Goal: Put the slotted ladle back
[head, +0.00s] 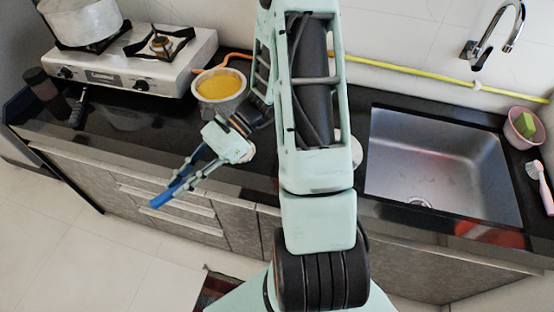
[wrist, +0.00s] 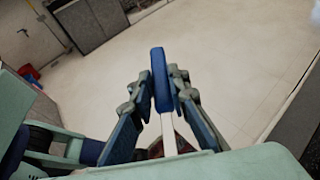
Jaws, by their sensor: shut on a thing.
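My gripper (head: 180,178) is at the front edge of the counter, left of the middle, pointing down and left over the floor. It is shut on a blue handle, which sticks out past the fingertips in the head view (head: 170,193). In the wrist view, my gripper (wrist: 161,78) has its two fingers on either side of this blue handle (wrist: 160,70). A pale, thin shaft (wrist: 168,134) runs from the handle back toward my wrist. This looks like the slotted ladle. Its slotted head is not visible.
Behind my gripper, a bowl with yellow contents (head: 219,88) stands beside the white stove (head: 150,75), which bears a pot (head: 85,22). A dark bottle (head: 43,88) stands at left. The sink (head: 440,165) is right of my arm, with a pink bowl (head: 523,127) beyond.

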